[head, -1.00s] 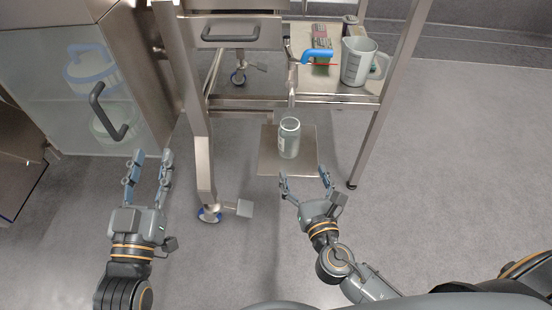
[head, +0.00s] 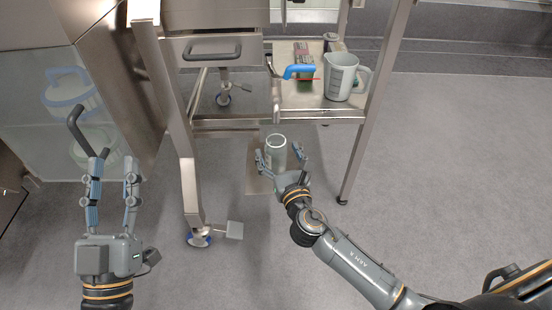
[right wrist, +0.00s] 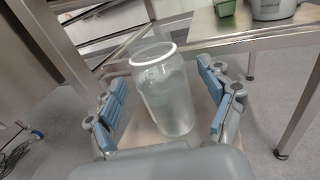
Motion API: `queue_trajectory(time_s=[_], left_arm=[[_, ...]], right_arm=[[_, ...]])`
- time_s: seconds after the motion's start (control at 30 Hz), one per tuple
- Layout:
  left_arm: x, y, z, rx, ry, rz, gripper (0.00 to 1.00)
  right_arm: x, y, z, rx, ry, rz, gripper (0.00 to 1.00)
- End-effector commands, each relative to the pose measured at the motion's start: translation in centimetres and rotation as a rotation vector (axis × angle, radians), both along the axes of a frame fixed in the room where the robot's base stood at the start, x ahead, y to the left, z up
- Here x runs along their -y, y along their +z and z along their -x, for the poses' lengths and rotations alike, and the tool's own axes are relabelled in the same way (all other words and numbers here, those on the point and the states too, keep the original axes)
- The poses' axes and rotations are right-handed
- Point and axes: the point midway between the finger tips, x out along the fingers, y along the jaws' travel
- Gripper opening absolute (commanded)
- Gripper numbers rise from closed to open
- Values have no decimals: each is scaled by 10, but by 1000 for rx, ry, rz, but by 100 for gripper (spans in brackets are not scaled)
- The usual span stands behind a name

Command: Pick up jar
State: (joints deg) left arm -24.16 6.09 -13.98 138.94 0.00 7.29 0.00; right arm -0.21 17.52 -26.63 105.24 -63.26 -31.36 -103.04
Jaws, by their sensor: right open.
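In the right wrist view the jar (right wrist: 168,95) is between the two open blue-padded fingers (right wrist: 166,98), with gaps on both sides. My left gripper (head: 112,168) is open and empty at the left, in front of the glass-doored cabinet.
The steel cart's leg (head: 185,150) and caster stand left of the jar. Its shelf (head: 300,100) holds a measuring jug (head: 341,78), a blue-handled item (head: 299,71) and a green box. A cabinet (head: 60,110) stands at the left. Floor at the right is clear.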

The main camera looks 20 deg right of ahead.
Motion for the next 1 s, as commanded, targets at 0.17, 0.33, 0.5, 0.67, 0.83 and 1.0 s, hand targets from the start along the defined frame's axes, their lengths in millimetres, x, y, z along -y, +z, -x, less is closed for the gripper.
queue_trajectory(time_s=[0.17, 0.33, 0.5, 0.67, 0.83, 1.0], left_arm=[[-1, 14, 10, 97, -5, 28, 40], [-1, 17, 12, 112, -6, 32, 40], [-1, 17, 12, 112, -6, 32, 40], [-1, 16, 12, 110, -5, 32, 40], [-1, 16, 12, 111, -5, 31, 40], [-1, 16, 12, 110, -5, 31, 40]], right_arm=[[0, -1, -19, 0, -1, 0, 81], [0, -1, -21, -2, 0, 0, 81], [0, -1, -21, -1, 0, 0, 67], [0, -1, -21, -1, 0, 0, 34], [0, 0, -21, 1, 0, 0, 12], [0, 0, -21, 0, 0, 0, 12]])
